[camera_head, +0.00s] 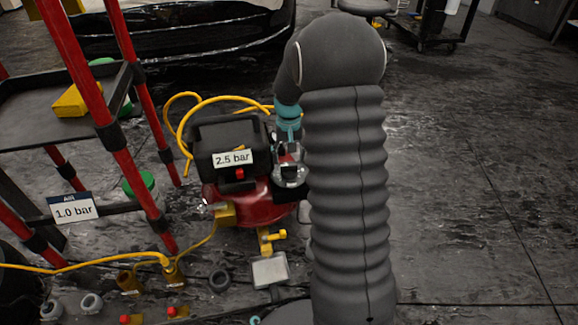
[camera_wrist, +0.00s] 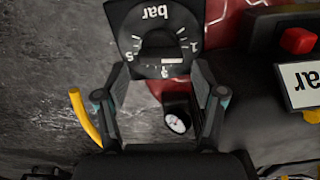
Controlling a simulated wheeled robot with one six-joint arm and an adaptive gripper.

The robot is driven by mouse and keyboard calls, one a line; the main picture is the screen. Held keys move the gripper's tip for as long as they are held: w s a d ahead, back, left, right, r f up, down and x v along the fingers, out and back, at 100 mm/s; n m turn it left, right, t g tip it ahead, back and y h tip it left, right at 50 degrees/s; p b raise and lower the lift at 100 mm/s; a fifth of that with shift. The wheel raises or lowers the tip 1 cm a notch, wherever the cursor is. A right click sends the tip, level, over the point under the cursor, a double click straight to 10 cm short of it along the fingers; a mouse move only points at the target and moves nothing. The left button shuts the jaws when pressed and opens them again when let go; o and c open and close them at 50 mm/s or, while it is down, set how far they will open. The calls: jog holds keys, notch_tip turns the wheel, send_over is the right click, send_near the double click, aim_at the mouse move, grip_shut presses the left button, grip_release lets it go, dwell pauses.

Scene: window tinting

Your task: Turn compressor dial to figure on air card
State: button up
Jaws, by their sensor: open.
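The air card (camera_head: 73,208) hangs on the red-and-black rack at left and reads 1.0 bar. The red compressor (camera_head: 255,208) stands on the floor, and its black top carries a label (camera_head: 232,158) reading 2.5 bar. The compressor dial (camera_wrist: 158,48) shows upside down in the wrist view, a dark round knob on a black scale plate marked bar. A pale mark lies on the side of the knob nearest my gripper. My gripper (camera_wrist: 161,78) is open, its fingertips spread to either side near the dial. Whether they touch it is unclear. My arm partly hides the compressor's right side in the head view.
A red button (camera_wrist: 297,41) is on the compressor top. Yellow hose (camera_head: 205,103) loops behind the compressor and runs along the floor.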

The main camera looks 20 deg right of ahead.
aim_at(289, 166)
jog(key=shift+f, duration=1.9)
jog(key=shift+c, duration=0.3)
jog(key=c, duration=0.8)
jog(key=shift+m, duration=0.4)
jog(key=o, duration=0.9)
jog(key=shift+c, duration=0.2)
